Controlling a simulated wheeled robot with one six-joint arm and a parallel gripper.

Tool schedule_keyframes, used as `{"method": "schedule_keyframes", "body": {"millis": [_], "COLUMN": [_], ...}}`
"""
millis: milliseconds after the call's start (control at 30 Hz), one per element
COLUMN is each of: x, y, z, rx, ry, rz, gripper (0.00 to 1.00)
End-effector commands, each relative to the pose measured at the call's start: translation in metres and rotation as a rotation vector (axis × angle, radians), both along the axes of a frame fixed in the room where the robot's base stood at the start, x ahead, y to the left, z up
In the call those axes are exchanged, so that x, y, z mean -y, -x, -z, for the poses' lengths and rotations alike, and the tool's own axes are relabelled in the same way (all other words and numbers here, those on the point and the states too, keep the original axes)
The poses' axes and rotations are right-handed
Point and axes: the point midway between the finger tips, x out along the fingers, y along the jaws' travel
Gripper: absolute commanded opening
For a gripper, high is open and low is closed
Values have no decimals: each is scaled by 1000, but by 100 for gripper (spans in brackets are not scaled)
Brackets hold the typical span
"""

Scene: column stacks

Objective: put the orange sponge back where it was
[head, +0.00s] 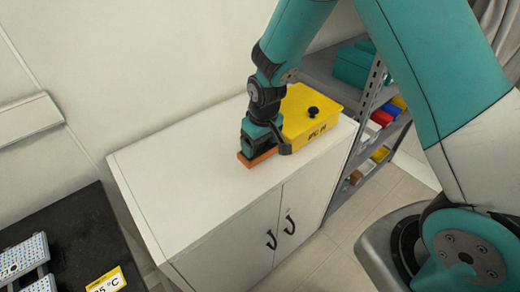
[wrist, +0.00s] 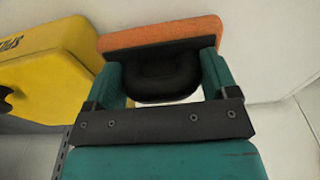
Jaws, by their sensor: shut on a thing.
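The orange sponge (head: 256,159) is a flat block at the top of the white cabinet, in front of the yellow box. In the wrist view the sponge (wrist: 165,34) shows beyond my fingers. My gripper (head: 264,148) is shut on it from above. In the wrist view my gripper (wrist: 165,75) has a finger on each side of a dark rounded part below the sponge. The sponge is low at the cabinet top; I cannot tell whether it touches it.
A yellow lidded box (head: 308,117) with a black knob stands right beside my gripper. The white cabinet top (head: 180,165) is bare to the left. A grey shelf (head: 376,120) with coloured bins stands at the right. A black surface (head: 75,240) with blue racks is at lower left.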

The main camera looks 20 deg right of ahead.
Motion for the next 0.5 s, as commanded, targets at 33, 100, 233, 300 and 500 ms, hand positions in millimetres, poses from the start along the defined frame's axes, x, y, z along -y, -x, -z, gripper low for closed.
{"method": "schedule_keyframes", "body": {"millis": [33, 100, 233, 300, 500], "x": [-1, -1, -1, -1, -1], "y": [1, 1, 1, 0, 0], "z": [6, 17, 33, 37, 37], "rx": [-5, -6, -4, -1, 0], "ry": [2, 1, 1, 1, 0], "rz": [-1, -2, -2, -2, -1], "gripper": [57, 57, 57, 57, 57]}}
